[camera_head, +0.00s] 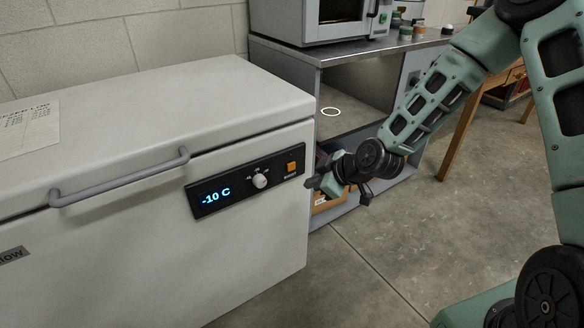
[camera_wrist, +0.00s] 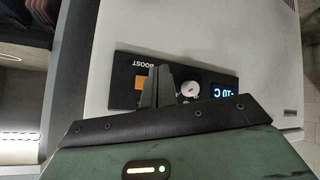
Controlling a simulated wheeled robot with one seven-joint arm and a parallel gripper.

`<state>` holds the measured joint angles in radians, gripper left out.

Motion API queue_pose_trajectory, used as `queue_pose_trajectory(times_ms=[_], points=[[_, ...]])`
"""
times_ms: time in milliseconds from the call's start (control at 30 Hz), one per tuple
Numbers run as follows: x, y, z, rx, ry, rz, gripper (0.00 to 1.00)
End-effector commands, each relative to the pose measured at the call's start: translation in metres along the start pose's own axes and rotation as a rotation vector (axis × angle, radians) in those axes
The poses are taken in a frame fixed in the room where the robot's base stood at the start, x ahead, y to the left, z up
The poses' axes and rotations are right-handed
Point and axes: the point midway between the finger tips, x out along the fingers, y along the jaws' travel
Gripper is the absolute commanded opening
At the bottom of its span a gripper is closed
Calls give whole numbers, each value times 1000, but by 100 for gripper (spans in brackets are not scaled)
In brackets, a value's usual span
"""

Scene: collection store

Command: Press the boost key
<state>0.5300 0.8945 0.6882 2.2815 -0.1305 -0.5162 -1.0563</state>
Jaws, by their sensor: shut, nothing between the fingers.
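The boost key (camera_head: 292,167) is a small orange square at the right end of the black control panel (camera_head: 233,190) on the chest freezer's front. It also shows in the wrist view (camera_wrist: 142,82), partly covered by my fingers, with the word BOOST beside it. My gripper (camera_head: 312,184) is shut and empty. In the head view it is just right of the panel, near the freezer's front right edge. In the wrist view the fingertips (camera_wrist: 159,70) overlap the panel between the key and the dial. I cannot tell whether they touch it.
The panel has a white dial (camera_head: 259,181) and a blue display (camera_head: 216,196) reading -10 C. A grey handle (camera_head: 120,180) sticks out left of it. A metal bench (camera_head: 345,48) with an oven-like appliance (camera_head: 318,20) stands behind. The floor in front is clear.

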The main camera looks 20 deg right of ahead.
Motion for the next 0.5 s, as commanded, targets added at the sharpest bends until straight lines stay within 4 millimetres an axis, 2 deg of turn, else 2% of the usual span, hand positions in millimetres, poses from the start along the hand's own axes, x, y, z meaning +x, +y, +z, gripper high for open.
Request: queue_pose_trajectory(times_ms=[200, 500], points=[[21, 15, -15, -1, 1, 0, 0], [35, 25, -25, -1, 0, -1, 0]])
